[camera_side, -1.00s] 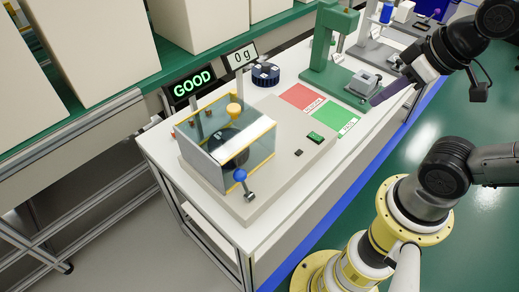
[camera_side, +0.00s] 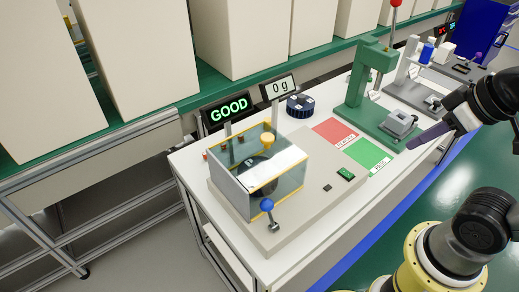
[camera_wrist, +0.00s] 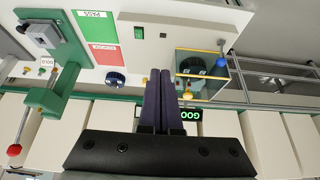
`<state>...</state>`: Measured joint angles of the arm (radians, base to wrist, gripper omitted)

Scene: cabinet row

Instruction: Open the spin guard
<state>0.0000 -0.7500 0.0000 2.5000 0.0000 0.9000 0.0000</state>
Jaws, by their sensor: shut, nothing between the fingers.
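The spin guard (camera_side: 288,180) is a clear box with yellow edges on a grey base, at the near end of the bench in the side view. A yellow knob (camera_side: 268,140) is on its top. A dark round part shows inside, and the guard looks closed over it. A blue ball lever (camera_side: 267,205) stands at its front. The guard shows right of centre in the wrist view (camera_wrist: 228,82). My gripper (camera_side: 412,146) has dark purple fingers, shut and empty, above the bench's right edge and well away from the guard. Its fingers also show in the wrist view (camera_wrist: 160,72).
A lit GOOD display (camera_side: 228,109) and a 0 g display (camera_side: 280,87) stand behind the guard.

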